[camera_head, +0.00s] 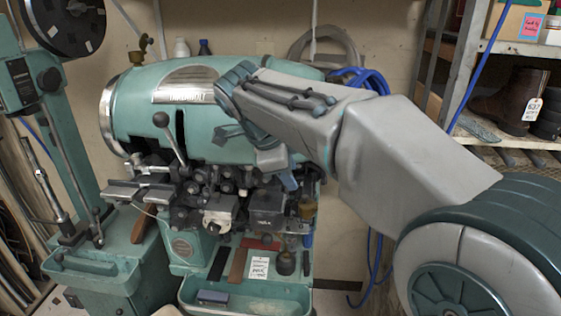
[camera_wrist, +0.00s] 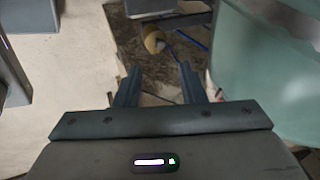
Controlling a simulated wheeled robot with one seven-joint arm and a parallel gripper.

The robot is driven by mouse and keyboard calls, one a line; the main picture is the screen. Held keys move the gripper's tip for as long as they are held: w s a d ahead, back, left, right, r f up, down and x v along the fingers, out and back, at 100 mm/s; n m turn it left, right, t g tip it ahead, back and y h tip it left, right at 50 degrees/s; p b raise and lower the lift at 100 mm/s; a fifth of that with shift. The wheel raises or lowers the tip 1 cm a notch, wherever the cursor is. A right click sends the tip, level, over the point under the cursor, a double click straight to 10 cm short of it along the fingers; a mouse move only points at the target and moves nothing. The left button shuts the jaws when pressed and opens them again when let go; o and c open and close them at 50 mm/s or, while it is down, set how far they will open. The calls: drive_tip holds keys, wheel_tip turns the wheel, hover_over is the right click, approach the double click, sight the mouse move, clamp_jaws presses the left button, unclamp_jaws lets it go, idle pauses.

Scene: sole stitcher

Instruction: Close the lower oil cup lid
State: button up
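The green sole stitcher (camera_head: 225,150) stands against the wall. A small amber-brown cup (camera_head: 307,208), which looks like the lower oil cup, sits low on its right side. Its lid is too small to make out. My gripper (camera_head: 282,178) hangs above and slightly left of this cup, apart from it, at the machine's right front. In the wrist view, the two fingers of my gripper (camera_wrist: 160,70) are spread with nothing between them. A small yellowish round thing (camera_wrist: 152,42) shows beyond the fingertips; I cannot tell if it is the cup.
A brass fitting (camera_head: 140,50) stands on top of the machine at the left. Levers and metal parts crowd its front above a green tray (camera_head: 245,296). Blue hoses (camera_head: 365,80) hang on the wall behind my arm. A shelf with a boot (camera_head: 508,100) is at the right.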

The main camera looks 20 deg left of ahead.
drive_tip(key=v, duration=0.5)
drive_tip(key=shift+w, duration=0.1)
drive_tip(key=s+d+f+n+g, duration=0.1)
drive_tip(key=d+f+n, duration=0.25)
drive_tip(key=d, duration=0.75)
drive_tip(key=s+d+f+n+g, duration=0.1)
drive_tip(key=d+f+n, duration=0.25)
drive_tip(key=d, duration=0.75)
drive_tip(key=s+d+f+n+y, duration=0.2)
drive_tip(key=s+d+f+n, duration=0.5)
drive_tip(key=s+d+f, duration=0.4)
drive_tip(key=shift+s+d+f, duration=0.25)
drive_tip(key=shift+s+d, duration=0.25)
drive_tip(key=shift+d, duration=0.2)
